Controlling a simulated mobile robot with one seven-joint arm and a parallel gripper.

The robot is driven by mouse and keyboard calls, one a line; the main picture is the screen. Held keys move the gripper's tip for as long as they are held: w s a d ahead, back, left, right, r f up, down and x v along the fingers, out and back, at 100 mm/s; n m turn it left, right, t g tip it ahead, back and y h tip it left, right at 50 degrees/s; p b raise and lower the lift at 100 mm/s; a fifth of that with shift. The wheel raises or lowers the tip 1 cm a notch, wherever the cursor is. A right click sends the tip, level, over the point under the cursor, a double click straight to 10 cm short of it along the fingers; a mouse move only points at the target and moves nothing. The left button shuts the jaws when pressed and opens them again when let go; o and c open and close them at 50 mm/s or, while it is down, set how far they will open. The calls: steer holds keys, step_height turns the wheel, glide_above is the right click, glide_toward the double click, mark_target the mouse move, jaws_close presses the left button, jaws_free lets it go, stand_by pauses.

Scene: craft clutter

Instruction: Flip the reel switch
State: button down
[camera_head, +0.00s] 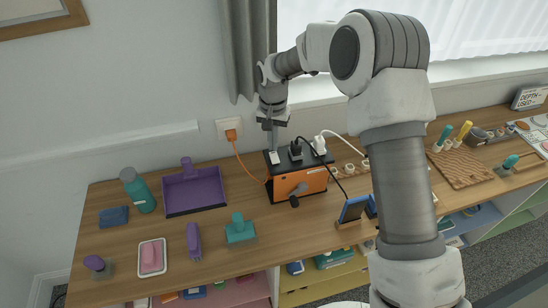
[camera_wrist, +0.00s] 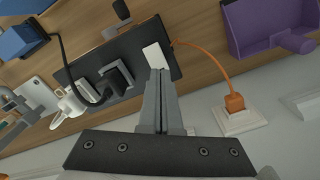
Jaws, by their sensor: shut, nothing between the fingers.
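The orange reel box (camera_head: 298,185) with a dark top (camera_head: 269,168) stands on the wooden worktop. A white rocker switch (camera_head: 274,158) sits at the left end of its top; it also shows in the wrist view (camera_wrist: 155,55). My gripper (camera_head: 273,149) points down right over the switch. In the wrist view, my gripper (camera_wrist: 160,76) has its two fingers together with nothing between them, their tips at the switch's edge. I cannot tell whether they touch it. The fingers hide part of the switch.
A black plug (camera_head: 295,150) and a white plug (camera_head: 319,144) stand in the reel's top, right of the switch. An orange cable runs to a wall socket (camera_head: 229,129). A purple dustpan (camera_head: 194,190) lies to the left, a blue-screened device (camera_head: 353,209) to the right.

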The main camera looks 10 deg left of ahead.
mark_target(273, 154)
steer(key=shift+f+b, duration=0.65)
steer(key=shift+f, duration=0.35)
steer(key=shift+r, duration=0.15)
steer(key=shift+r+p, duration=2)
steer(key=shift+r, duration=1.45)
